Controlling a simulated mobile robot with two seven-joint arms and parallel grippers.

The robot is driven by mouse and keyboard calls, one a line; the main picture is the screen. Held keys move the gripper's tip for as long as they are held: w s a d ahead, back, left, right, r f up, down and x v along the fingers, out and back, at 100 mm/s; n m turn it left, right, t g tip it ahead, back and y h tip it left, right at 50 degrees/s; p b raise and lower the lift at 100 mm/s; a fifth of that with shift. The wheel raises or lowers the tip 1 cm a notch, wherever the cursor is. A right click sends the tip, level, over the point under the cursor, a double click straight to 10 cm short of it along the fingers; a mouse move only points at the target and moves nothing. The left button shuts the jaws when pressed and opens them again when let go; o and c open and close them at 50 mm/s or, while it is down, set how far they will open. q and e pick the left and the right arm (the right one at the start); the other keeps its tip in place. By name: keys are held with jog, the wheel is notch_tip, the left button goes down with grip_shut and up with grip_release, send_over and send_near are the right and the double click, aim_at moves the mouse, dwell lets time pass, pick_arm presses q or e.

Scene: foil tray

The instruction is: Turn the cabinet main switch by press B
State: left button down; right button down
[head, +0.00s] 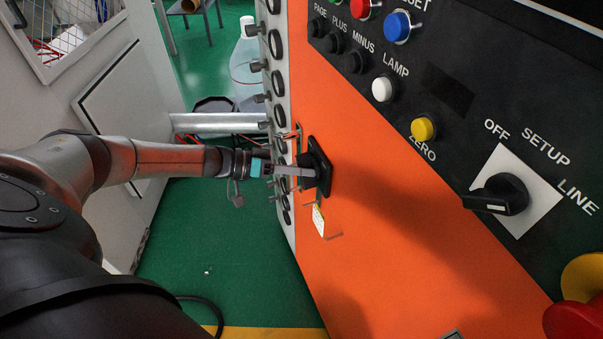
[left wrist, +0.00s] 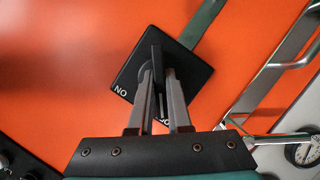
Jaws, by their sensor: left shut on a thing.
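The main switch (head: 320,162) is a black square plate with a black handle on the orange cabinet face (head: 375,235). It also shows in the left wrist view (left wrist: 195,72), with its plate tilted like a diamond. My left gripper (head: 305,172) has reached the switch from the left. In the left wrist view its two fingers (left wrist: 158,85) are on either side of the handle and shut on it. My right gripper is in neither view.
A dark control panel with buttons and an OFF/SETUP/LINE selector (head: 497,195) is at the upper right. A row of gauges (head: 278,85) lines the cabinet's left edge. A metal bar (head: 215,122) crosses behind my arm.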

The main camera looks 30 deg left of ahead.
pick_arm(q)
jog(key=shift+n, duration=0.4)
jog(key=shift+h, duration=0.3)
jog(key=c, duration=0.9)
grip_release()
jog(key=shift+o, duration=0.2)
jog(key=b+v, duration=0.2)
jog(key=v, duration=1.3)
jog(key=shift+r, duration=0.15)
